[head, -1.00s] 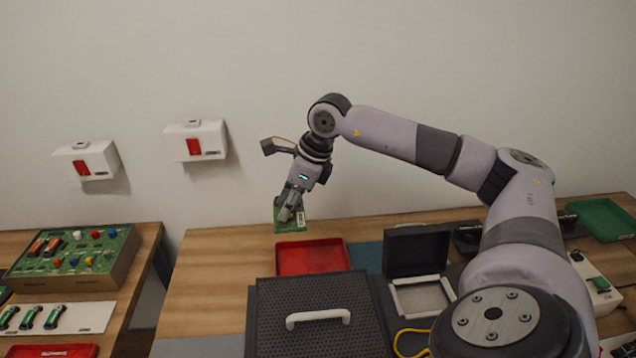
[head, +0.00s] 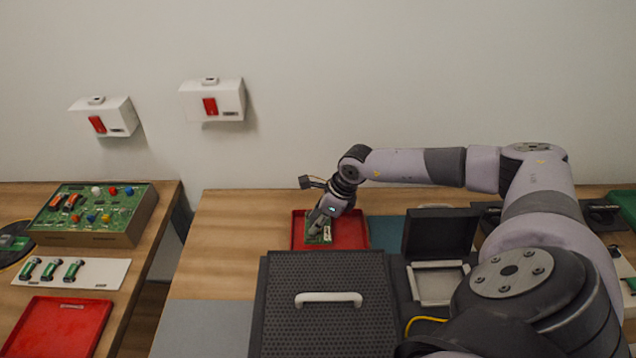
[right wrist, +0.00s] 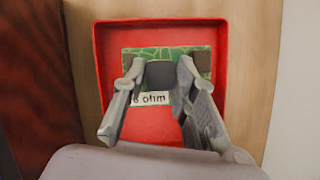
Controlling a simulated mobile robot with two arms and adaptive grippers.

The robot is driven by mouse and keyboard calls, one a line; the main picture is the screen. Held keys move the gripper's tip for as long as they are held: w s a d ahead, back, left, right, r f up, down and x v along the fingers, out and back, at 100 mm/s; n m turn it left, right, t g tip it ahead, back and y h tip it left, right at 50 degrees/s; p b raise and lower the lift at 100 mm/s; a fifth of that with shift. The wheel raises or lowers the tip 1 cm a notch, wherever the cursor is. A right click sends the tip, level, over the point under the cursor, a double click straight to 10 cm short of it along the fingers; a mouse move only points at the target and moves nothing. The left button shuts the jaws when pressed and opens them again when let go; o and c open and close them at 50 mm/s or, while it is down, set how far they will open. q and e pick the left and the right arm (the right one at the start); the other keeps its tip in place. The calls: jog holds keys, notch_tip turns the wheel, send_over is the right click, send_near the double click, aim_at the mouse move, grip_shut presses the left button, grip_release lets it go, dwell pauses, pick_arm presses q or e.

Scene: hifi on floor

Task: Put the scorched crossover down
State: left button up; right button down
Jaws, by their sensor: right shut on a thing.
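The crossover (head: 317,236) is a small green circuit board with a white label. My right gripper (head: 321,222) is shut on it, low over the left part of a red tray (head: 350,231). In the right wrist view, the fingers (right wrist: 161,72) sit either side of a dark block on the board (right wrist: 172,53). The label there ends in "ohm". The board lies within the outline of the red tray (right wrist: 150,132); I cannot tell whether it touches the tray floor. No scorch mark can be made out. My left gripper is not in view.
A dark perforated box (head: 275,315) with a white handle stands in front of the tray. An open black case (head: 440,232) is to the right. On the left table are a green component board (head: 75,218) and another red tray (head: 60,325). Bare wood (head: 240,240) lies left of the tray.

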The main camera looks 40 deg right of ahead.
aim_at(318, 233)
jog(key=shift+f, duration=0.7)
notch_tip(318, 233, down, 4)
jog(key=shift+r, duration=0.2)
jog(key=shift+f+p, duration=0.25)
jog(key=shift+p, duration=0.05)
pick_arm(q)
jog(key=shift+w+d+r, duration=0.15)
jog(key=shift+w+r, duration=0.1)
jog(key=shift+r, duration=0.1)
pick_arm(e)
jog(key=shift+f, duration=0.15)
jog(key=c, duration=1.3)
grip_release()
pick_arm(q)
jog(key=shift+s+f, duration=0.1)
